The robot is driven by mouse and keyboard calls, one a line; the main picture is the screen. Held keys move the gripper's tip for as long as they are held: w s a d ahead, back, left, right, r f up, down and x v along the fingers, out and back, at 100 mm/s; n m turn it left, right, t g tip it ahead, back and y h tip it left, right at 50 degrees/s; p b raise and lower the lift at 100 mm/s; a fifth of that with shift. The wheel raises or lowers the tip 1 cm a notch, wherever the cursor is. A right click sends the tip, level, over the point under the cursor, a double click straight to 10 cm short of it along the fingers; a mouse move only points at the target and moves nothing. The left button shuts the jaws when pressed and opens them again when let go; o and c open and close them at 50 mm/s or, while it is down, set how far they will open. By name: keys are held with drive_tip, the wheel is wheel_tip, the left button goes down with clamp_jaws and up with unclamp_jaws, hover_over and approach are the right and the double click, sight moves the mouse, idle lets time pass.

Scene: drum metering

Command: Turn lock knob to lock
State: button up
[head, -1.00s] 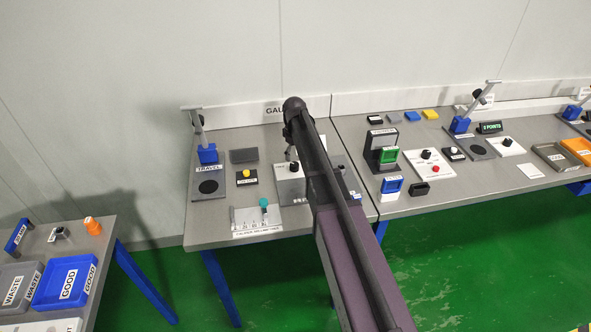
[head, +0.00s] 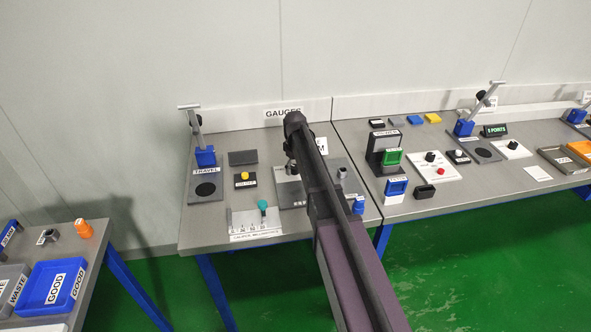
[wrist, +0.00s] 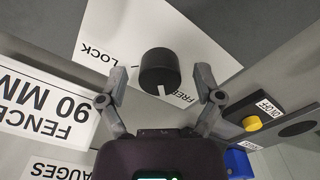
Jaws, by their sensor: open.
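The lock knob (wrist: 159,72) is black and round, on a pale plate (wrist: 205,45) with the words LOCK and FREE. Its white pointer mark points down in the wrist view, beside the word FREE. My gripper (wrist: 161,82) is open, with one finger to each side of the knob and visible gaps between. I cannot tell how deep the fingers reach around it. In the head view my gripper (head: 291,166) is over the grey gauge unit (head: 292,194), and my arm and gripper hide the knob there.
A FENCE 90 MM sign (wrist: 35,105) lies left in the wrist view. A yellow button (wrist: 252,123) is at right. In the head view a teal-knobbed scale stand (head: 258,224) is in front, and a blue travel stand (head: 204,157) is left.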

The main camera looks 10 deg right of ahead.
drive_tip(key=shift+c, duration=0.2)
drive_tip(key=c, duration=1.1)
drive_tip(key=shift+m, duration=0.3)
drive_tip(key=m, duration=0.8)
drive_tip(key=shift+m, duration=0.3)
drive_tip(key=m, duration=0.4)
drive_tip(key=shift+m, duration=0.3)
drive_tip(key=m, duration=0.4)
drive_tip(key=shift+s, duration=0.1)
